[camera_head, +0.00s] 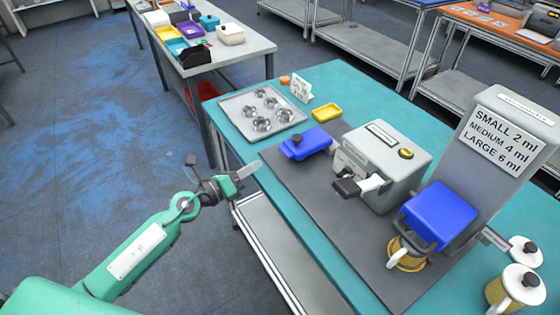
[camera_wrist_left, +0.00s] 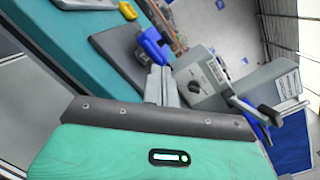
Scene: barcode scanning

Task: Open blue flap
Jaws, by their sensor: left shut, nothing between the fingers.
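One blue lid-like part (camera_head: 305,142) with a black knob lies on the dark grey mat beside the grey box machine. A larger blue cover (camera_head: 438,214) with a dark handle sits on the front of the tall grey dispenser. I cannot tell which one is the flap. Neither is visibly raised. My left gripper (camera_head: 249,169) is shut and empty, over the table's left edge, apart from both. In the left wrist view its fingers (camera_wrist_left: 161,86) point toward a blue part (camera_wrist_left: 151,43). My right gripper is not in view.
The grey box machine (camera_head: 385,160) with a black-handled lever stands mid-table. A metal tray with round wells (camera_head: 239,106), a yellow dish (camera_head: 327,113) and a small sign (camera_head: 301,88) are behind. White-lidded containers (camera_head: 517,289) stand front right. The floor left is open.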

